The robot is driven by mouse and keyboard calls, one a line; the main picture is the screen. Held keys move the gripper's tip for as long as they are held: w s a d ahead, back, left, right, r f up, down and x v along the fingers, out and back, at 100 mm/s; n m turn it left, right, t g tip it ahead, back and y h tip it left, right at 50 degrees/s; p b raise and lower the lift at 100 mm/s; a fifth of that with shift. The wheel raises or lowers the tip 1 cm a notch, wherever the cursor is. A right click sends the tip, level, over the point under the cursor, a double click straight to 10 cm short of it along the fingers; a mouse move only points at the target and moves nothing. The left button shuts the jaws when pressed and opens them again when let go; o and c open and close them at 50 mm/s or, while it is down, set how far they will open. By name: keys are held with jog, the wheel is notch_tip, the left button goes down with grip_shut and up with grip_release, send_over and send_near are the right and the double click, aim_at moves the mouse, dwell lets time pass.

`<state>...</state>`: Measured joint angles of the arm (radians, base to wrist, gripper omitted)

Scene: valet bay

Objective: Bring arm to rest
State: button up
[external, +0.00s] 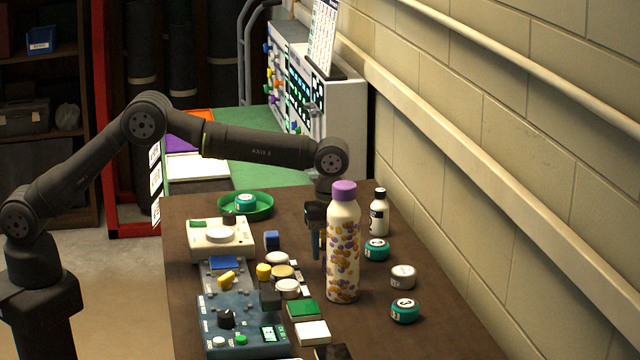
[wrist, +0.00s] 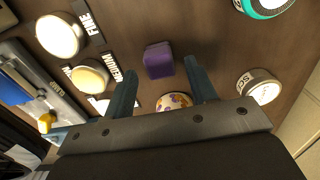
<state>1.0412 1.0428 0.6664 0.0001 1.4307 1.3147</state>
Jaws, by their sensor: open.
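My gripper (external: 314,242) hangs down above the brown table (external: 410,338), at the end of my outstretched arm. In the external view it is partly hidden behind a cream bottle (external: 342,250) with a floral pattern and purple cap. In the wrist view my gripper's two fingers (wrist: 158,62) are apart, with nothing held between them. A dark purple block (wrist: 158,60) shows on the table below, in the gap between the fingers. A rounded floral-patterned patch (wrist: 174,101) shows at the palm's edge, matching the bottle. I cannot tell whether the gripper touches the bottle.
A small black-capped bottle (external: 379,213), teal tins (external: 405,311) and a grey tin (external: 403,277) stand on the right. A blue control box (external: 240,325), a white device (external: 218,237) and a green dish (external: 262,206) crowd the left. A block wall (external: 520,180) bounds the right.

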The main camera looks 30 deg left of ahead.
notch_tip(320, 180, down, 3)
jog(key=shift+f, duration=0.1)
notch_tip(320, 180, up, 13)
notch_tip(320, 180, down, 12)
jog(key=shift+f, duration=0.15)
jog(key=shift+r, duration=0.2)
notch_tip(320, 180, up, 10)
jog(key=s+a, duration=0.3)
jog(key=a, duration=1.6)
jog(key=w+a+f, duration=0.1)
jog(key=w+f, duration=0.1)
jog(key=w, duration=0.1)
jog(key=w+a+f, duration=0.1)
jog(key=w+f, duration=0.1)
jog(key=w, duration=0.2)
jog(key=w+a+f, duration=0.2)
jog(key=w+f, duration=0.1)
jog(key=shift+w, duration=0.35)
jog(key=shift+f, duration=0.95)
